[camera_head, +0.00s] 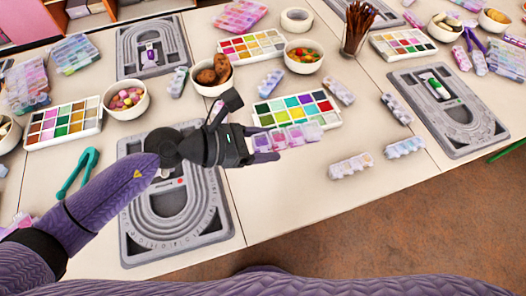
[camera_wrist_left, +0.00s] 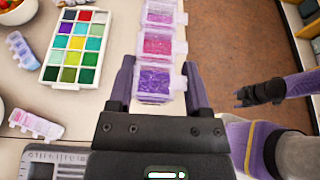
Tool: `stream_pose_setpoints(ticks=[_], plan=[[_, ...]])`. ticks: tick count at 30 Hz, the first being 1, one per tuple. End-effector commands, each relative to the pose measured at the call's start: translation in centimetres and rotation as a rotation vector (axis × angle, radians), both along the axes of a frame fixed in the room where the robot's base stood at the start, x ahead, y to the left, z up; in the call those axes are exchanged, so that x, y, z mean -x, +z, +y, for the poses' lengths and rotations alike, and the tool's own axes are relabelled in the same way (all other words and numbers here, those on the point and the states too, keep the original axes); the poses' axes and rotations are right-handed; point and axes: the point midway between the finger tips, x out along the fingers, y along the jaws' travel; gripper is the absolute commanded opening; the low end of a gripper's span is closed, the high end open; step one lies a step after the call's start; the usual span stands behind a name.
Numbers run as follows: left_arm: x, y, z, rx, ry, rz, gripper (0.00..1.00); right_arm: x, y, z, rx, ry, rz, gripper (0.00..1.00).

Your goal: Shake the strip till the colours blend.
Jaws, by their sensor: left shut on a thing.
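The strip (camera_head: 297,135) is a row of small clear lidded compartments with pink and purple beads. My left gripper (camera_head: 262,146) is shut on its near end in the head view. The strip points right, over the front edge of a colour palette (camera_head: 333,119). In the left wrist view, the strip (camera_wrist_left: 157,45) runs up from between the fingers of my left gripper (camera_wrist_left: 157,90); the nearest compartment is purple, the ones beyond pinker. Its far end is cut off there. My right gripper (camera_wrist_left: 257,94) shows small at the right of the wrist view; its finger opening is unclear.
A grey bead board (camera_head: 222,222) lies under my left arm. Other bead strips (camera_head: 351,166) lie on the table to the right. Bowls (camera_head: 303,57) and a brush cup (camera_head: 357,30) stand behind. Bare table lies in front of the strip.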

Motion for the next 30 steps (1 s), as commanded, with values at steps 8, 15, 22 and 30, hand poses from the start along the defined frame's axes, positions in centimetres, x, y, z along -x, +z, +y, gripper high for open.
stream_pose_setpoints(ticks=[8, 15, 22, 30], plan=[[0.3, -3.4, -0.1, -0.003, 0.005, 0.03, 0.0, 0.0, 0.0, 0.1, -0.002, 0.004, -0.001, 0.67], [0.3, -4.7, -0.1, -0.002, 0.007, 0.032, 0.0, -0.1, 0.0, 0.1, -0.001, 0.005, -0.002, 0.67], [0.1, -5.4, 0.0, -0.003, 0.0, 0.012, 0.0, -0.1, 0.0, 0.0, -0.001, 0.004, -0.002, 0.67], [0.1, -5.6, -0.1, -0.003, 0.001, 0.013, 0.0, -0.1, -0.1, 0.0, 0.0, 0.003, -0.002, 0.67]])
